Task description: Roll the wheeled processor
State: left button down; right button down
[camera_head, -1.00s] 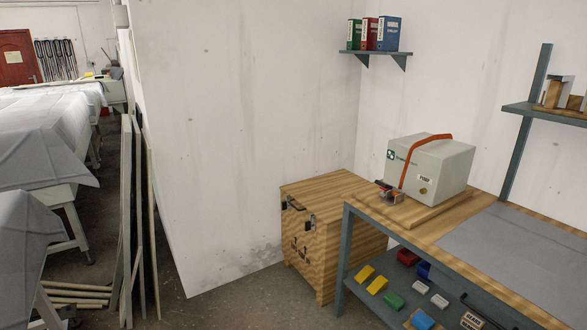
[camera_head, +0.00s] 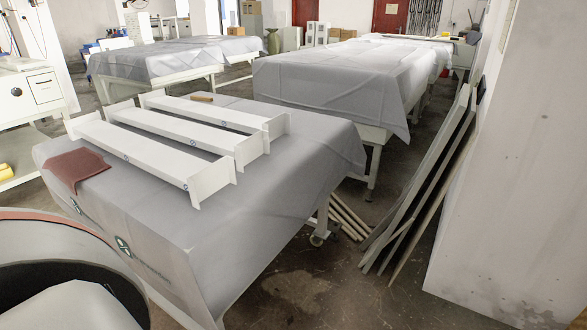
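A long, low unit under a grey sheet (camera_head: 285,190) fills the middle of the head view. Its light front side carries a green round logo, and a caster wheel (camera_head: 322,236) shows under its right end. It looks like the wheeled processor, though no label names it. Three long white flanged channels (camera_head: 150,152) lie side by side on top. A reddish-brown cloth (camera_head: 76,170) lies over its near left corner. Neither of my grippers is in view.
A second sheet-covered table (camera_head: 335,80) stands behind, with another at the back left. Long boards (camera_head: 425,180) lean by the white wall (camera_head: 510,170) on the right, with poles on the floor. A large rounded shape (camera_head: 60,240) fills the lower left. Bare floor (camera_head: 310,290) lies front right.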

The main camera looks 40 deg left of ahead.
aim_at(193, 262)
jog(key=i+u, duration=0.2)
jog(key=u, duration=0.25)
jog(key=i+l+u, duration=0.15)
jog(key=u, duration=0.35)
jog(key=i+l+u, duration=0.15)
jog(key=u, duration=0.3)
jog(key=i+l+u, duration=0.45)
jog(key=l+u, duration=0.25)
jog(key=i+l+u, duration=0.15)
jog(key=l+u, duration=0.15)
